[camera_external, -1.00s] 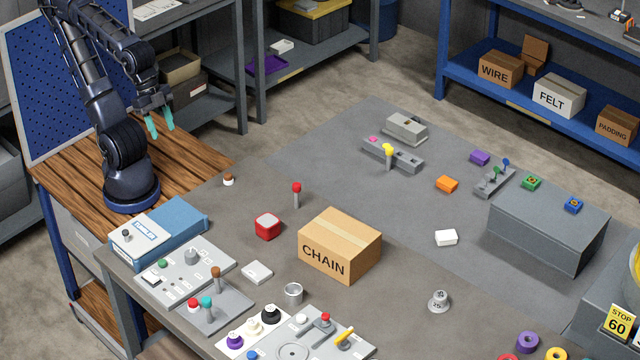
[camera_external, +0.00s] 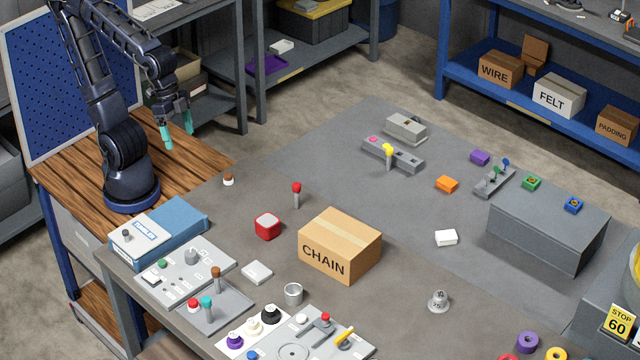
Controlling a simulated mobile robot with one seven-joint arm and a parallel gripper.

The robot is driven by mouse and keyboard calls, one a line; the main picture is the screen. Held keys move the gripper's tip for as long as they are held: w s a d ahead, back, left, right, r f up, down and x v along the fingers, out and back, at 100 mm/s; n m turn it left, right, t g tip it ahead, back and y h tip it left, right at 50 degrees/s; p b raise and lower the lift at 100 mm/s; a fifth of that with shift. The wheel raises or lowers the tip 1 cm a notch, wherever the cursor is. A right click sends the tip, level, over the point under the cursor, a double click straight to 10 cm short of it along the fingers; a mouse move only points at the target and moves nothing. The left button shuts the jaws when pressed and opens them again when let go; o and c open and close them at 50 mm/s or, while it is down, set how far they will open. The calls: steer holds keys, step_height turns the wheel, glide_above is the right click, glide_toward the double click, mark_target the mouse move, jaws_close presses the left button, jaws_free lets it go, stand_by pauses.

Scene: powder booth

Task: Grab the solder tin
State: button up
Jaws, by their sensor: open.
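A small round silver-grey tin (camera_external: 293,293), which looks like the solder tin, stands upright on the grey table in front of the cardboard box marked CHAIN. No label can be read on it. My gripper (camera_external: 178,136) has teal fingers, spread apart and empty, pointing down.
The CHAIN box (camera_external: 339,246) stands just behind the tin. A white block (camera_external: 257,272) and a control panel (camera_external: 300,340) with knobs flank it.

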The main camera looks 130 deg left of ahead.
steer(key=w+a+f+n+g, duration=0.1)
steer(key=w+a+f+n, duration=0.25)
steer(key=w, duration=0.25)
steer(key=w+a+f+n+g, duration=0.1)
steer(key=w+a+f+n, duration=0.1)
steer(key=w+n, duration=0.3)
steer(key=n+g+h, duration=0.2)
steer(key=n, duration=0.4)
glide_toward(268, 220)
steer(key=f, duration=0.5)
steer(key=shift+s+d+f, duration=0.25)
steer(key=shift+s+d, duration=0.1)
steer(key=shift+w+d+f, duration=0.1)
steer(key=shift+d+f, duration=0.15)
steer(key=shift+f, duration=0.6)
steer(key=shift+d+f, duration=0.2)
steer(key=shift+f, duration=0.6)
steer(key=shift+w+d+f, duration=0.1)
steer(key=shift+d+f, duration=0.15)
steer(key=shift+f, duration=0.6)
steer(key=c, duration=1.3)
steer(key=shift+r, duration=0.15)
